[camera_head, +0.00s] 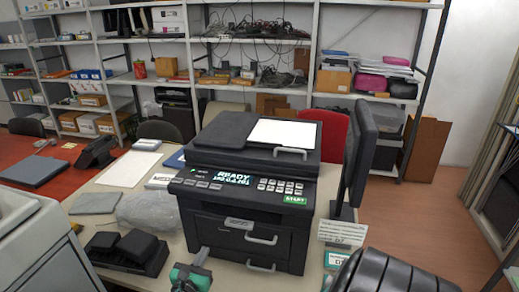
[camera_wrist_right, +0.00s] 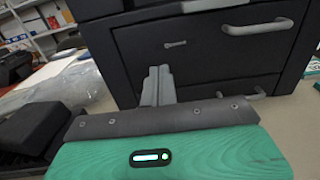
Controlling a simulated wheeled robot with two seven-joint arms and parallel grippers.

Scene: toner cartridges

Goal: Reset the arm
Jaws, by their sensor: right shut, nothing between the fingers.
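My right gripper (camera_head: 201,256) is shut and empty, in front of the lower left front of the black printer (camera_head: 240,232). In the right wrist view its closed grey fingers (camera_wrist_right: 157,82) point at the printer's front, with nothing between them. I cannot tell whether they touch it. The printer's front panel and drawer, each with a grey handle (camera_head: 262,239), look shut. Its display (camera_head: 230,177) is lit and reads READY, with a green START button (camera_head: 295,199). My left gripper is not in view.
A black cartridge-like object (camera_head: 128,250) lies left of my right gripper, beside a clear plastic bag (camera_head: 150,212). A monitor (camera_head: 360,150) stands right of the printer. A black ribbed chair back (camera_head: 400,272) is at the lower right. Shelves line the back wall.

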